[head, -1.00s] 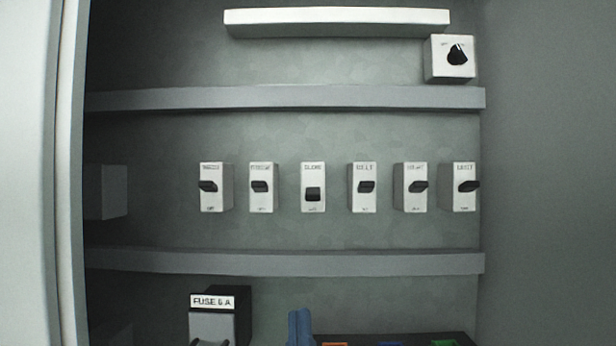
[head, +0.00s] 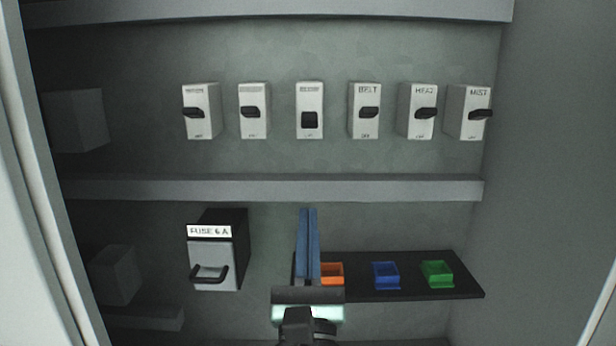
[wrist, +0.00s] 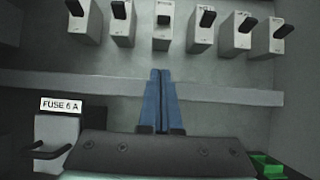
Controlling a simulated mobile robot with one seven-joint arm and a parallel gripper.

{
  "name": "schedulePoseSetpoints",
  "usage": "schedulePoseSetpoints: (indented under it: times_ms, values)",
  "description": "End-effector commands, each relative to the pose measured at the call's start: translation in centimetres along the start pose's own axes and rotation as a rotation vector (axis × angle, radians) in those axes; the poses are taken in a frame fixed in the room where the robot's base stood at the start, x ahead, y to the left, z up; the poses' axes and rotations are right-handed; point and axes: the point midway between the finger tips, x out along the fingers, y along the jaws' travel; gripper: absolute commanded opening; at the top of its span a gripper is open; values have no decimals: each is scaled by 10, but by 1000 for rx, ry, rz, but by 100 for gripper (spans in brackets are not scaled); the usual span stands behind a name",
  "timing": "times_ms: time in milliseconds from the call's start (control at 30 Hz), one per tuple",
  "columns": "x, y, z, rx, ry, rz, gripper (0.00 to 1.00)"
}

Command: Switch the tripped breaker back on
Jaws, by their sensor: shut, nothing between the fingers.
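A row of several white breakers runs across the cabinet's back panel. The third from the left (head: 304,92) has its dark lever (head: 310,120) lower than the others, whose levers stick out at mid-height. This breaker also shows in the wrist view (wrist: 163,40), its lever looking shorter than its neighbours'. The label above its lever is too blurred to read. My gripper (head: 308,211) has two blue fingers, shut together and empty, pointing up below this breaker. In the wrist view the fingertips (wrist: 160,72) are over the grey rail, apart from the breaker.
A grey rail (head: 270,188) crosses below the breakers. A fuse holder labelled FUSE 6 A (head: 215,255) with a handle is at lower left. A black shelf (head: 462,287) carries orange (head: 332,272), blue (head: 385,275) and green (head: 437,273) bins. Cabinet walls stand on both sides.

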Motion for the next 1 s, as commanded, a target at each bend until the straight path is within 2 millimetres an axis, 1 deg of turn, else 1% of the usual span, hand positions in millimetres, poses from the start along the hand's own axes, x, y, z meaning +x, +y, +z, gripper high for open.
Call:
schedulePoseSetpoints:
  times_ms: [167, 567, 600, 700, 800, 1000]
  values:
    - [25, 0, 3, 1, -3, 0, 0]
    - [96, -1, 2, -1, -2, -1, 0]
    - [101, 0, 8, -3, -1, 0, 0]
    - [103, 1, 21, -1, 0, 2, 0]
    - [104, 1, 29, -3, 1, 2, 0]
    - [106, 0, 38, -2, 0, 1, 0]
